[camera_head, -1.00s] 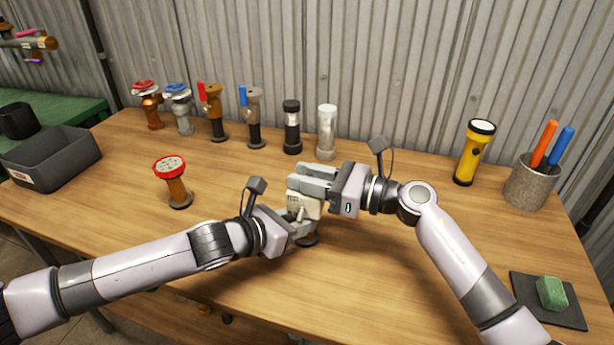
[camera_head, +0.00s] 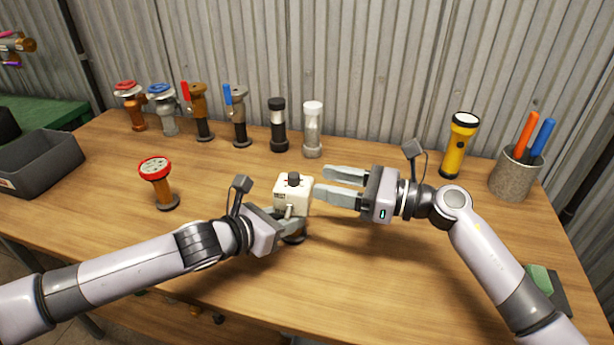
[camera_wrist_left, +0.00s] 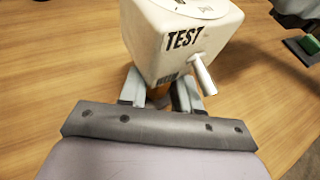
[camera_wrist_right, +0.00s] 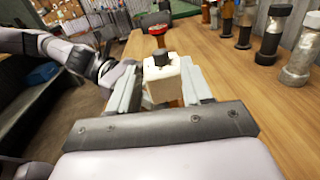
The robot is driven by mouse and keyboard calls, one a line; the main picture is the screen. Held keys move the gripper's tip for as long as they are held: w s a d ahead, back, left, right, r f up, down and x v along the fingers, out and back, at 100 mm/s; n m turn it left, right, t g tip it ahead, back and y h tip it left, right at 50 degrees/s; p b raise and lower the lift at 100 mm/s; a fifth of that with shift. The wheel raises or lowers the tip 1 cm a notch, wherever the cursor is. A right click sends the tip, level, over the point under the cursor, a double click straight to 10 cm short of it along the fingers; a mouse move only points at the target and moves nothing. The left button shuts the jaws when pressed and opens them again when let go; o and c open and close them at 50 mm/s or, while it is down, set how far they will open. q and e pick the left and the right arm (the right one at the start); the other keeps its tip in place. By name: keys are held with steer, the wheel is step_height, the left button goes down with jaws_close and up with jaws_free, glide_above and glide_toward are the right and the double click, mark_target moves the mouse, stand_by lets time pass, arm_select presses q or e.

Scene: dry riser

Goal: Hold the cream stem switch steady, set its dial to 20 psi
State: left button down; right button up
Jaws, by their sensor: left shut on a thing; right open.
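The cream stem switch (camera_head: 293,197) stands upright on the table, a boxy cream head with a dark knob (camera_head: 294,178) on top. The left wrist view shows its head (camera_wrist_left: 180,45) with a TEST label, a small silver lever (camera_wrist_left: 202,75) and part of a round dial plate (camera_wrist_left: 200,8). The dial's setting is not readable. My left gripper (camera_head: 287,228) is shut on the switch's stem below the head. My right gripper (camera_head: 322,184) is open and empty, just right of the head. The right wrist view shows the head (camera_wrist_right: 162,82) beyond and between its fingers.
A red-topped copper fitting (camera_head: 156,182) stands left of the switch. Several valves and a clear-bodied cylinder (camera_head: 312,132) line the back. A yellow flashlight (camera_head: 461,145), a pen cup (camera_head: 514,175) and a green block (camera_head: 538,278) are at right. A grey bin (camera_head: 40,163) is at left.

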arm_select(q)
steer(key=shift+r, duration=0.1)
arm_select(e)
steer(key=shift+v, duration=2.25)
arm_select(q)
steer(key=c, duration=0.7)
jaws_free()
